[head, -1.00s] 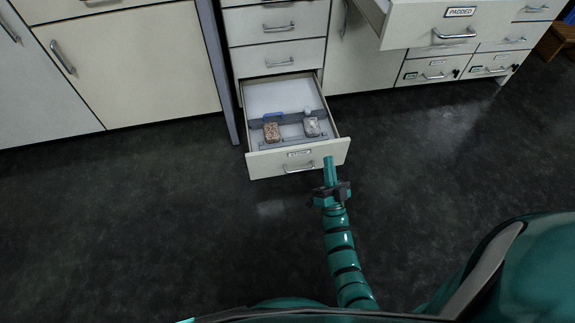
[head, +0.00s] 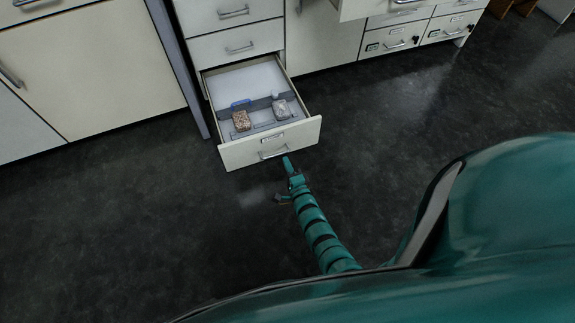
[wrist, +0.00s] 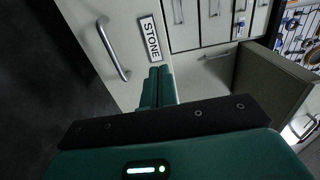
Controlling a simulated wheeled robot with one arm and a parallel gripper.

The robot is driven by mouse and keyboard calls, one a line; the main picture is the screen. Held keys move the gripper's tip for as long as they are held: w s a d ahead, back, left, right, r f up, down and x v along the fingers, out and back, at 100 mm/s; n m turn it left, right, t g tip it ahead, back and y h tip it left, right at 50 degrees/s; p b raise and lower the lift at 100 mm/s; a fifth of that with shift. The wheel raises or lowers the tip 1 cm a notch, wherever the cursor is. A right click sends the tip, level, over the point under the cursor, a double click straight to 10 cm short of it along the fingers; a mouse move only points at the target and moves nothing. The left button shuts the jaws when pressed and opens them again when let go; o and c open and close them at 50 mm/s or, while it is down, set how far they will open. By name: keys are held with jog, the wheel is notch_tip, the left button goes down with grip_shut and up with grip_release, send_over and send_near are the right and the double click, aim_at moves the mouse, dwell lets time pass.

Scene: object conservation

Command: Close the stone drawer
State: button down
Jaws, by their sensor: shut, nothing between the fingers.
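The stone drawer (head: 268,144) is the open bottom drawer, pulled out low over the floor in the head view. Its front shows close up in the wrist view with a label reading STONE (wrist: 151,39) and a metal handle (wrist: 113,48). Two stone-like pieces lie inside, a brown speckled one (head: 241,121) and a grey one (head: 281,109). My gripper (head: 287,160) is shut and empty, its tips at the drawer front just right of the handle. The wrist view shows its closed fingers (wrist: 158,86) below the label. I cannot tell whether they touch the front.
Shut drawers (head: 238,45) stand above the stone drawer. Another drawer (head: 375,8) sticks out at the upper right. Cream cupboard doors (head: 90,70) are at the left. The dark floor (head: 120,220) is clear around the drawer.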

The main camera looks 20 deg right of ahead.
jog(key=b, duration=0.3)
send_near(274, 135)
jog(key=w, duration=0.5)
jog(key=shift+f, duration=0.15)
jog(key=shift+w, duration=0.9)
